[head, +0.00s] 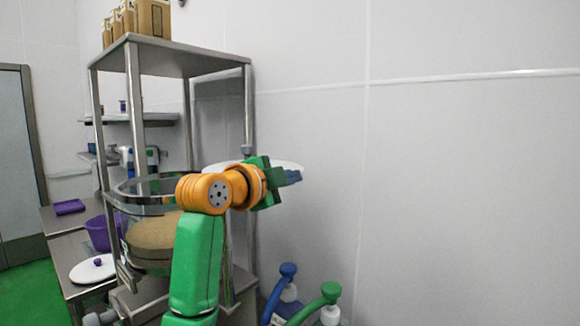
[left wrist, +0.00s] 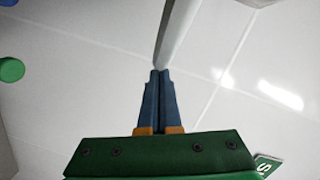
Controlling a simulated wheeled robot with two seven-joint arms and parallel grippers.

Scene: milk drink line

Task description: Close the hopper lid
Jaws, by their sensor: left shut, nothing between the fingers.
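The hopper (head: 150,238) is a clear round vessel with tan powder inside, standing in a steel frame; its rim (head: 142,188) is uncovered at the left. A pale, thin disc, which looks like the hopper lid (head: 285,165), lies to the right of the rim, partly hidden behind my left arm and gripper. My left gripper (head: 293,176) is shut and empty, its blue fingertips at the disc's right edge. In the left wrist view the fingers (left wrist: 161,74) are pressed together. A pale strip (left wrist: 177,35) shows just past the tips; I cannot tell whether they touch.
The steel frame (head: 139,105) carries brown cartons (head: 153,18) on top. A purple bucket (head: 98,233) and a white lid with purple knob (head: 94,271) are on the left bench. Blue-topped (head: 287,270) and green-topped (head: 330,292) items stand low right. The wall closes the right side.

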